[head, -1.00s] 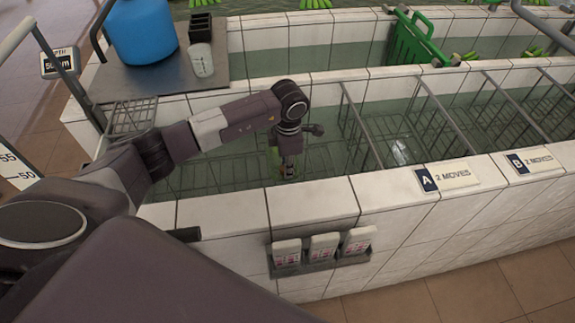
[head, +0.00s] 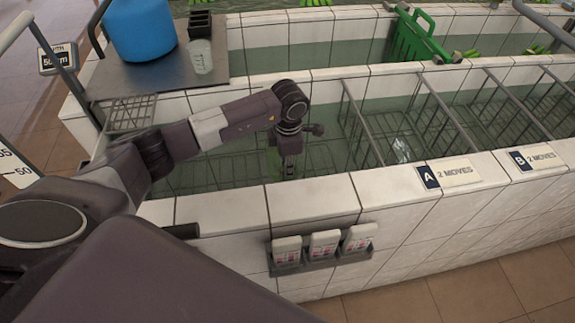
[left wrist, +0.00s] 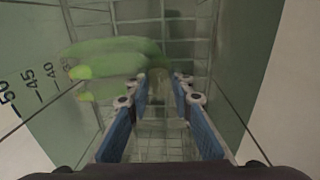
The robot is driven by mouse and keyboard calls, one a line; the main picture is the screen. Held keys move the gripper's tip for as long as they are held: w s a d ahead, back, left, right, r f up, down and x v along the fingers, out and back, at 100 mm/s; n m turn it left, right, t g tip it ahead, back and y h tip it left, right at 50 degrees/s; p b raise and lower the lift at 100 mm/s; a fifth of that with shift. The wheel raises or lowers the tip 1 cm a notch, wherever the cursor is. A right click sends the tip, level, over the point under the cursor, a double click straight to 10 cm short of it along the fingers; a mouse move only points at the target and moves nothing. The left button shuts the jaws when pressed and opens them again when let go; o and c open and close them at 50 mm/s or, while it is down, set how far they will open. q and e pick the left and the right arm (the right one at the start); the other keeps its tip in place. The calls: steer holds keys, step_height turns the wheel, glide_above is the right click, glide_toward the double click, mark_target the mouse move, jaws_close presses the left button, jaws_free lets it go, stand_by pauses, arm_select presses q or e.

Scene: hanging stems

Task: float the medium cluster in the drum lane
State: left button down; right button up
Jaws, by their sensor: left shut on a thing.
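A cluster of green bananas (left wrist: 115,62) shows in the left wrist view, to the left of and just beyond the fingertips, with its crown end toward the gap between them. My left gripper (left wrist: 160,88) is shut on the cluster at that end, its blue finger pads still some way apart. In the head view my left gripper (head: 288,165) points down into the near water lane, and only a little green of the cluster (head: 272,160) shows beside it. The water and gripper hide most of the cluster there. My right gripper is not in view.
White tiled walls (head: 310,203) bound the lane, with wire racks (head: 205,177) under the water. Metal dividers (head: 445,115) cross it to the right, near signs A (head: 447,175) and B (head: 535,158). A blue drum (head: 141,30) and a jug (head: 201,57) stand on a grey shelf.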

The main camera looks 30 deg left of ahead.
arm_select(q)
steer(key=shift+f+b, duration=0.3)
steer(key=shift+f, duration=0.1)
steer(key=c, duration=1.6)
jaws_free()
steer(key=shift+s, duration=0.1)
steer(key=shift+s+d+r+p, duration=0.1)
steer(key=shift+r+p, duration=1.6)
steer(key=shift+r, duration=3.2)
steer(key=shift+s+d+r+p, duration=0.1)
steer(key=shift+r+p, duration=1.55)
steer(key=shift+r, duration=3.3)
steer(key=shift+s+d+r+p, duration=0.1)
steer(key=shift+r+p, duration=1.6)
steer(key=shift+r, duration=3.2)
steer(key=shift+r, duration=0.1)
